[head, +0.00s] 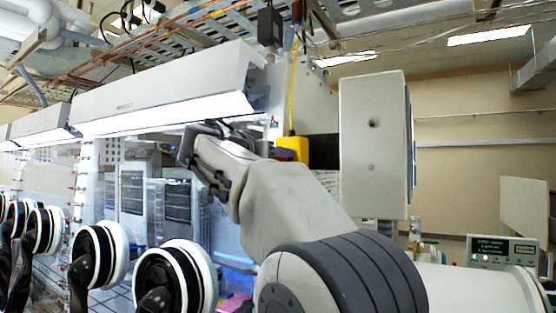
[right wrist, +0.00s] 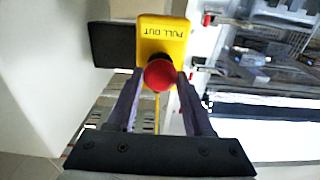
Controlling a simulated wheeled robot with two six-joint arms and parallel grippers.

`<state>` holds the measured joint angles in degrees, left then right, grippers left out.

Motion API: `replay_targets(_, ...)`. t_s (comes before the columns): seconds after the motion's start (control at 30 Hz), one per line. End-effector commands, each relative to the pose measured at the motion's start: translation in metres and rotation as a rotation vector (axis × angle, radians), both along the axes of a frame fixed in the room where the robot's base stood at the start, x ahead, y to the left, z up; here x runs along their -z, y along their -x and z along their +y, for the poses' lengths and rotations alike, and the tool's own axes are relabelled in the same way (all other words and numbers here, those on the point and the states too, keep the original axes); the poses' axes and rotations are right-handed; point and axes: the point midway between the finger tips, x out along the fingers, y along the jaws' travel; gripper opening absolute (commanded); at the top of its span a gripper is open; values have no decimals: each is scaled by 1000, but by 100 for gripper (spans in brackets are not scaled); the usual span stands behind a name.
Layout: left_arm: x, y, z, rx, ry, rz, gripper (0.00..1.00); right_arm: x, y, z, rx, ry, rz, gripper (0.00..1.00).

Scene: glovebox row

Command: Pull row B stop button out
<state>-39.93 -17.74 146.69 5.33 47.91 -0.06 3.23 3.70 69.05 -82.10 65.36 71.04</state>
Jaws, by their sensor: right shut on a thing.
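The stop button is a round red knob (right wrist: 159,74) on a yellow box (right wrist: 163,38) marked "PULL OUT", which appears upside down in the right wrist view. My right gripper (right wrist: 160,78) is shut on the red knob, with one dark finger on each side of it. In the head view the yellow box (head: 294,146) shows past my right arm, under a yellow cable. The arm hides most of the knob and fingers there. How far the knob stands out from the box is hard to tell. My left gripper is not in view.
A row of glove ports (head: 178,280) and the lit glovebox hood (head: 165,90) lie to the left. A dark plate (right wrist: 112,45) sits beside the yellow box. A small instrument with a display (head: 503,250) stands at the right.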

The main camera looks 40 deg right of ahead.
Motion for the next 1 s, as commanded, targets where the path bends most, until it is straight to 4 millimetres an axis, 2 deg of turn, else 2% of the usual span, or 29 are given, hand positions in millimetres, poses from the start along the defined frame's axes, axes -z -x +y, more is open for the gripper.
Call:
replay_targets(0.1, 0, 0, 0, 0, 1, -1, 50, 1, 1, 2, 0, -7, 1, 0)
replay_targets(0.13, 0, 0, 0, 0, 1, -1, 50, 1, 1, 2, 0, -8, 1, 62)
replay_targets(0.17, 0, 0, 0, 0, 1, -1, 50, 1, 1, 2, -1, -7, 1, 74)
replay_targets(0.2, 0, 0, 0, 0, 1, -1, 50, 1, 1, 2, 0, -7, 1, 79)
replay_targets(0.57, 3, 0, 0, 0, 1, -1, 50, 2, 2, 4, 0, -4, 0, 79)
replay_targets(0.67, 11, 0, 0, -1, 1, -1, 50, 4, 6, 15, -3, -4, -2, 79)
replay_targets(1.0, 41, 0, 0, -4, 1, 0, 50, 5, 31, 76, -5, -7, -1, 79)
